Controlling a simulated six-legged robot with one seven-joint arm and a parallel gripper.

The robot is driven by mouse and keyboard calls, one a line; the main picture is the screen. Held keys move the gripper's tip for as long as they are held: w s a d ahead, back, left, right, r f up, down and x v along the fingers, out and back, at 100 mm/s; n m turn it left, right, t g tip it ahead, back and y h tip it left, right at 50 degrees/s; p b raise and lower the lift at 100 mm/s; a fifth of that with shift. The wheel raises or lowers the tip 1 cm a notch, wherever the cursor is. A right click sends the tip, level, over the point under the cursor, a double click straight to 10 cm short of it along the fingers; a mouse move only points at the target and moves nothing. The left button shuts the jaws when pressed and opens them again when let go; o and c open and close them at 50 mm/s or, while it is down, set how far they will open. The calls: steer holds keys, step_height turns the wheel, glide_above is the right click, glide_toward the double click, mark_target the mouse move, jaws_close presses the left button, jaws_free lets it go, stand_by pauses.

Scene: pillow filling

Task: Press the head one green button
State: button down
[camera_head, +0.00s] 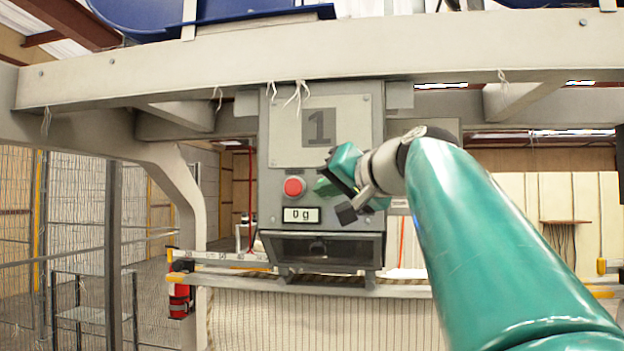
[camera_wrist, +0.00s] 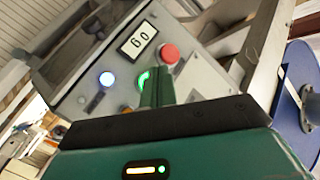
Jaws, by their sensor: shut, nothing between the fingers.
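The head one panel (camera_head: 262,150) is a grey box with a large "1" plate, facing me in the head view. Its green button (camera_wrist: 144,79) is lit in the wrist view, partly covered by my fingers. My gripper (camera_head: 328,186) is shut and empty, right in front of the panel to the right of the red button (camera_head: 294,187). In the wrist view my gripper (camera_wrist: 158,84) has its fingertips over the right part of the green button. The red button (camera_wrist: 169,54) shows beside the fingertips. I cannot tell whether the fingertips touch the green button.
A display (camera_head: 300,215) below the buttons reads "0 g". A blue-white lit round light (camera_wrist: 106,78) sits on the panel. A beige beam (camera_head: 400,50) crosses above, with blue parts (camera_head: 240,18) on it. A netted rail (camera_head: 330,318) runs below.

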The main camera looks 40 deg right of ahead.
steer(key=shift+s+a, duration=0.65)
steer(key=shift+a, duration=0.15)
steer(key=shift+a+r, duration=0.1)
